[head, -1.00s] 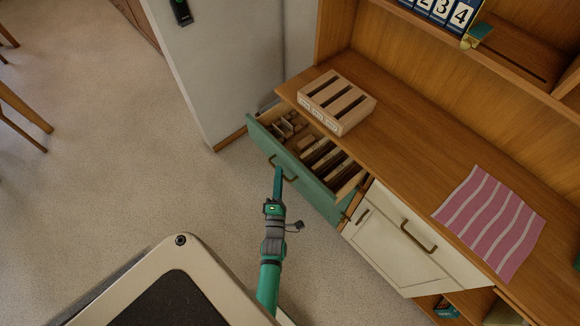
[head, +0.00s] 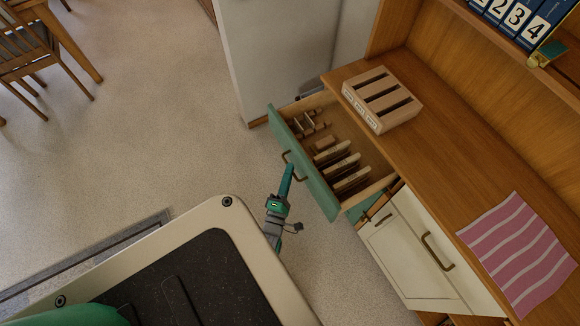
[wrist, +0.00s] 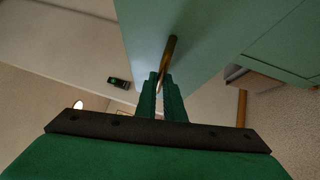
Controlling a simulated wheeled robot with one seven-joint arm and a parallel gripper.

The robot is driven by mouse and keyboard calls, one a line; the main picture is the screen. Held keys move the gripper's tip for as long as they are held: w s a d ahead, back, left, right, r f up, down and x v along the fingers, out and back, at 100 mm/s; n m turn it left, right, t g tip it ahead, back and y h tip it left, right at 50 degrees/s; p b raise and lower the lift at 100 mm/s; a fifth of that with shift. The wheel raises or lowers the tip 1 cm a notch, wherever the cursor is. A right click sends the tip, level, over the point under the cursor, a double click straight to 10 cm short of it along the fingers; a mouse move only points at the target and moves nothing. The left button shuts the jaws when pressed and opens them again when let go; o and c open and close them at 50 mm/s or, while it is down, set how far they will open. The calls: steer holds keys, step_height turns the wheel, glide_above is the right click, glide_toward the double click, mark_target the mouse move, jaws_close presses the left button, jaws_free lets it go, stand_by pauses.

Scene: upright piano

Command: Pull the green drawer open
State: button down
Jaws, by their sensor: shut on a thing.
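The green drawer (head: 310,170) stands pulled well out of the wooden cabinet, at the centre of the head view. Its inside shows, with several wooden pieces and upright slats in it. Its brass handle (head: 294,167) is on the green front, and it also shows in the wrist view (wrist: 171,52). My gripper (head: 287,174) is at the handle, in front of the drawer. In the wrist view my gripper's fingers (wrist: 164,86) are shut on the handle, close to the green front panel (wrist: 205,38).
A slotted wooden box (head: 382,99) and a pink striped cloth (head: 518,250) lie on the cabinet top (head: 450,160). A white drawer and door (head: 415,245) are to the right of the green drawer. A chair (head: 28,65) stands far left. The floor left of the drawer is clear.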

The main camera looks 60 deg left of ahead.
steer(key=c, duration=1.9)
jaws_free()
steer(key=shift+o, duration=0.2)
steer(key=v, duration=1.1)
